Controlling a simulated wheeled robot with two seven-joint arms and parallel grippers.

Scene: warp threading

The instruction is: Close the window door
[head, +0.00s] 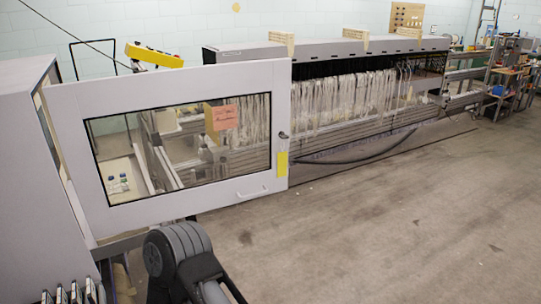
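The window door (275,100) is a large pale grey panel with a wide dark-edged glass pane, on the left side of the head view. Its left edge meets a tall grey cabinet (40,190). Its right edge stands in front of the long machine, and the machine shows through the glass. A pale bar handle (252,194) sits low on the right of the frame, with a small dark latch (283,135) higher up at the right edge. A dark grey rounded arm part of mine is below the door at the bottom. Neither gripper shows, and nothing of mine visibly touches the handle.
The long machine (325,50) with hanging pale threads (345,95) runs back to the right. A pink note (225,117) shows at the pane and a yellow label (282,165) on the frame. The concrete floor (400,220) is clear at the right. Shelves (510,80) stand far right.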

